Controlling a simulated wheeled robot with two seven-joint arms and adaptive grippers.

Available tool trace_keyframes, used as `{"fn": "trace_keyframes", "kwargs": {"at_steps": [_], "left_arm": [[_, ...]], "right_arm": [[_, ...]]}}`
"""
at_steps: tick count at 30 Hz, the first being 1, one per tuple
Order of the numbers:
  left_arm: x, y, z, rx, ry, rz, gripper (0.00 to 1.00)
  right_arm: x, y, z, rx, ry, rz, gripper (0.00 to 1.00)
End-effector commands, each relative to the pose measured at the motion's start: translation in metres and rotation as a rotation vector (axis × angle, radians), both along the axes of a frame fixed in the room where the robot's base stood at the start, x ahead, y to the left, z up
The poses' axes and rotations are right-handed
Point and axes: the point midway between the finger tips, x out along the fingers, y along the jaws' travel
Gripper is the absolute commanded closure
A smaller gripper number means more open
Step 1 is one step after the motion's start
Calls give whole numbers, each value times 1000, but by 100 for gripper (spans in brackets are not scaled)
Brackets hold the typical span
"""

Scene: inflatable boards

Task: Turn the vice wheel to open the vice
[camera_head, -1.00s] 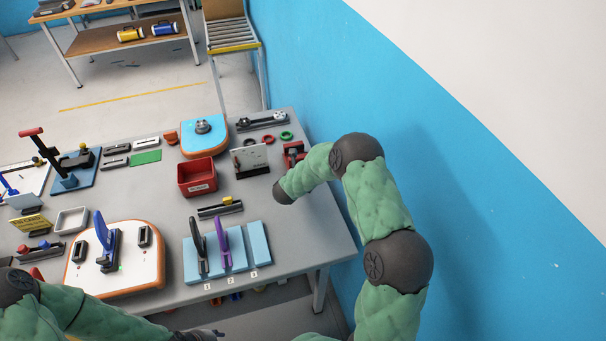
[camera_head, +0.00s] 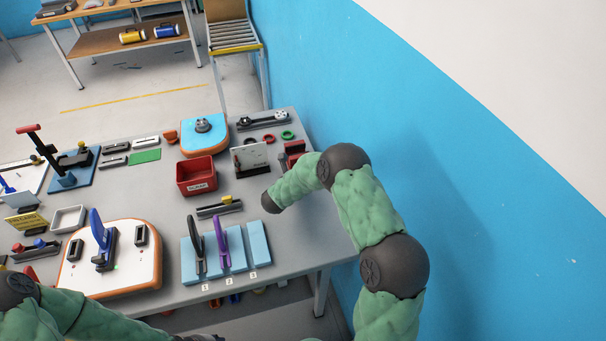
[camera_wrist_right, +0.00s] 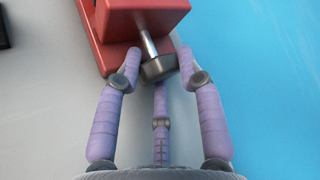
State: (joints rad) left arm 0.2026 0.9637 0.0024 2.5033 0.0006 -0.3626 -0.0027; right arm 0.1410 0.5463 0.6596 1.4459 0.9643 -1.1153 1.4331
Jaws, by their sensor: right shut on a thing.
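The red vice (camera_head: 295,148) is near the far right edge of the grey table, partly hidden by my right arm. In the right wrist view, the red vice body (camera_wrist_right: 112,40) fills the upper middle, with a bright metal shaft (camera_wrist_right: 148,43) coming out of it towards me. The dark round vice wheel (camera_wrist_right: 159,69) is on the end of the shaft. My right gripper (camera_wrist_right: 160,64) is shut on the wheel, with purple fingers on its left and right and a third finger below. My left arm is low at the left; its gripper is not visible.
A blue wall stands close to the right of the table. Left of the vice are a white upright panel (camera_head: 250,158) and a red bin (camera_head: 197,175). Red and green rings (camera_head: 287,135) lie behind the vice.

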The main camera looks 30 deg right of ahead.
Motion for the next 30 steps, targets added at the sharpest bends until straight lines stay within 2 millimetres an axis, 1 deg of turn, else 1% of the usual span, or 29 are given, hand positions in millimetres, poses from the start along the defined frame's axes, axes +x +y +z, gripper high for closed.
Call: {"fn": "trace_keyframes", "kwargs": {"at_steps": [1,2,3,5,6,20,23,30], "left_arm": [[0,0,0,0,0,0,60],[0,0,0,0,0,0,60],[0,0,0,0,0,0,60],[0,0,0,0,0,0,60],[0,0,0,0,0,0,60],[0,0,0,0,0,0,60],[0,0,0,0,0,0,60],[0,0,0,0,0,0,60]], "right_arm": [[8,2,10,-6,-20,12,95],[8,2,10,-6,-20,12,95],[8,2,10,-6,-20,12,56],[8,2,9,-6,-20,12,40],[8,2,9,-6,-18,12,37],[2,3,4,-2,-6,8,37],[-2,8,7,-2,-6,9,37],[-19,33,22,-2,-10,11,37]]}}
